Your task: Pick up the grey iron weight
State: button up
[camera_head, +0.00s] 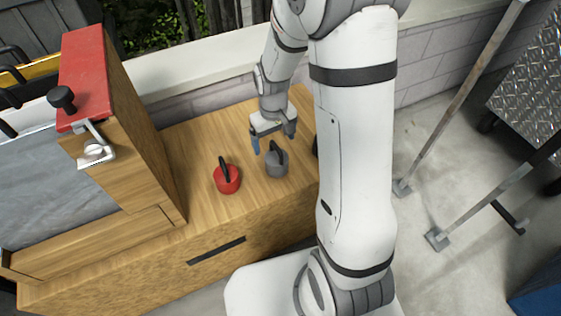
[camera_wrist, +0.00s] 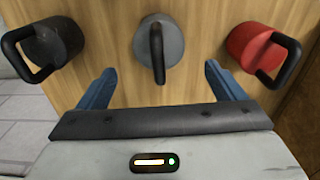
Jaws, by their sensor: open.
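The grey iron weight (camera_head: 277,168) is a short round cylinder with a black loop handle, standing on the wooden bench top in the head view. In the wrist view the grey weight (camera_wrist: 172,44) is at the top centre, its handle pointing toward my gripper. My gripper (camera_head: 273,144) is open and empty, just above and behind the grey weight in the head view. In the wrist view its two blue fingers (camera_wrist: 160,88) stand apart, left and right of the handle's lower end.
A red weight (camera_head: 227,179) stands left of the grey one. A black weight (camera_wrist: 52,42) is on the other side, mostly hidden by my arm in the head view. A wooden cabinet with a red top (camera_head: 88,72) rises at the left. The bench's front left is clear.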

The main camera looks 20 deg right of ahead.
aim_at(276, 155)
jog(key=f, duration=0.2)
jog(key=f+b, duration=0.1)
jog(key=f, duration=0.1)
jog(key=f+b, duration=0.1)
jog(key=f, duration=0.1)
jog(key=shift+s+d, duration=0.15)
jog(key=shift+s, duration=0.1)
jog(key=shift+c, duration=0.3)
grip_shut()
jog(key=shift+r, duration=0.1)
